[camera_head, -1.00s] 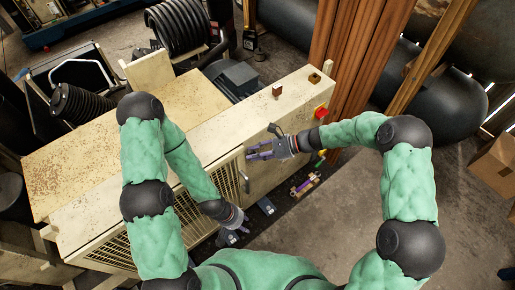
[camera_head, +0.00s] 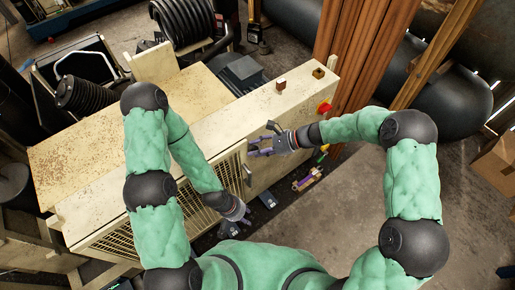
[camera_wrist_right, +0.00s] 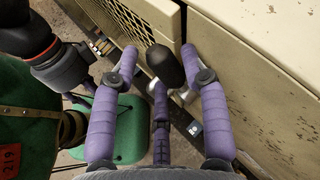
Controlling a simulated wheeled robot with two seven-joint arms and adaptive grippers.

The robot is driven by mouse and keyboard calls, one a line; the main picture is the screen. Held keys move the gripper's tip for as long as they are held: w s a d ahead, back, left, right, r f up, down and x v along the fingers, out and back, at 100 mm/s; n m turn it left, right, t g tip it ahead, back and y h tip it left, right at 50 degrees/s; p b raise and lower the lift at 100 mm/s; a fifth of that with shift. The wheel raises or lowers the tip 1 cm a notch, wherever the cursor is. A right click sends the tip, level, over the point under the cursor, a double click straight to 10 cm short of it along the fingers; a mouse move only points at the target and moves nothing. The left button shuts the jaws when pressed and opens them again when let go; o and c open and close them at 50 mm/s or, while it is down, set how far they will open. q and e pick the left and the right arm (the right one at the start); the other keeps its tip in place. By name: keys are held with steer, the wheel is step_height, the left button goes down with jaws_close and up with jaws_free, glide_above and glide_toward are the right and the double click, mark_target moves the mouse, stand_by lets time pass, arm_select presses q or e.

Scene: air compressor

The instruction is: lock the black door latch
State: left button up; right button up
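The black door latch (camera_wrist_right: 167,66) has a rounded dark handle on a metal stem. It stands beside the gap between the grille door and the plain panel of the beige compressor cabinet. In the head view the latch (camera_head: 247,175) is a small dark piece on the cabinet's front. My right gripper (camera_head: 252,146) is just above it in that picture. In the right wrist view my right gripper (camera_wrist_right: 160,65) is open, its purple fingers spread either side of the latch. I cannot tell if they touch it. My left gripper (camera_head: 243,219) hangs low before the grille; its fingers are too small to read.
A red button (camera_head: 324,107) sits at the cabinet's right end, and a small brown block (camera_head: 281,86) on its top. A purple and yellow item (camera_head: 307,179) lies on the floor by the cabinet. Wooden posts (camera_head: 350,70) stand behind. Floor to the right is clear.

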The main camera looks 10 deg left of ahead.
steer(key=v, duration=1.2)
steer(key=shift+c, duration=0.3)
